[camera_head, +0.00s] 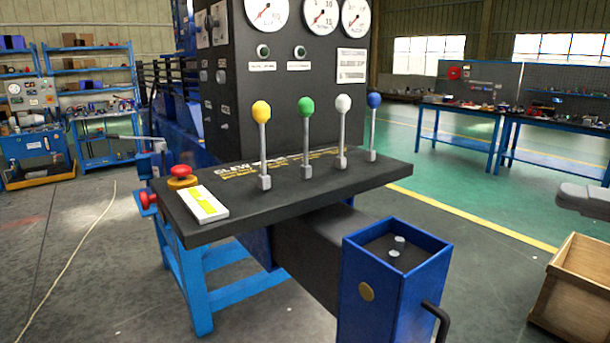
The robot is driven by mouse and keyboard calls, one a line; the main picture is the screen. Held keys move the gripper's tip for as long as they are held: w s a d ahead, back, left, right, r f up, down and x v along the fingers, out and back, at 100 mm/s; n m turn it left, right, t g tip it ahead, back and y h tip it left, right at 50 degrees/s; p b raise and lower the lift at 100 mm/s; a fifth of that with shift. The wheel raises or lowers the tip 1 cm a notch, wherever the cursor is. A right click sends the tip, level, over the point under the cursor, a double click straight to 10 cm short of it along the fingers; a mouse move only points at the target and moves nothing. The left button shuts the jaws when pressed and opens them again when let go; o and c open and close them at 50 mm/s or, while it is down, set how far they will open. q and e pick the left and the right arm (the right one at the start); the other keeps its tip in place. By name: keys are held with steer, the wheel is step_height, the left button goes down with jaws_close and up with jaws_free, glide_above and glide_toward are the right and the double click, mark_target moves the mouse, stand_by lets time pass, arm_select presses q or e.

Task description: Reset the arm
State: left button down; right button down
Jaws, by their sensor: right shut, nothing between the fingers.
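The crane stand has a dark sloping control panel (215,225) on a blue frame. Four levers stand upright on it: one with a yellow knob (261,111), one with a green knob (305,107), one with a white knob (343,103) and one with a blue knob (374,100). A red stop button (181,172) sits at the panel's left end by a white and yellow-green label plate (206,203). My right gripper (568,194) shows only in part as a grey shape at the right edge, shut, empty and apart from the levers. My left gripper is not in view.
A blue box post (375,300) with a black handle stands in front of the panel. A wooden crate (575,285) is at the lower right. A gauge cabinet (265,95) rises behind the levers. Workbenches (455,107) stand farther back. A pale cable (75,245) lies on the left floor.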

step_height(320, 180, down, 31)
steer(key=s+d+m+t+h, duration=0.15)
steer(key=m+t+h, duration=0.7)
steer(key=m, duration=1.15)
steer(key=s+a+f+m+g+h, duration=0.2)
steer(key=s+a+f+m+g, duration=0.2)
steer(key=f, duration=0.5)
steer(key=s+a+f+m+g+h, duration=0.2)
steer(key=s+a+f+m+g, duration=0.2)
steer(key=s+a+f, duration=0.5)
steer(key=a+f+m, duration=0.1)
steer(key=a, duration=0.1)
steer(key=shift+s+a, duration=0.25)
steer(key=shift+a, duration=0.05)
steer(key=shift+w+m+g, duration=0.1)
steer(key=shift+m+g, duration=0.15)
steer(key=shift+m, duration=0.05)
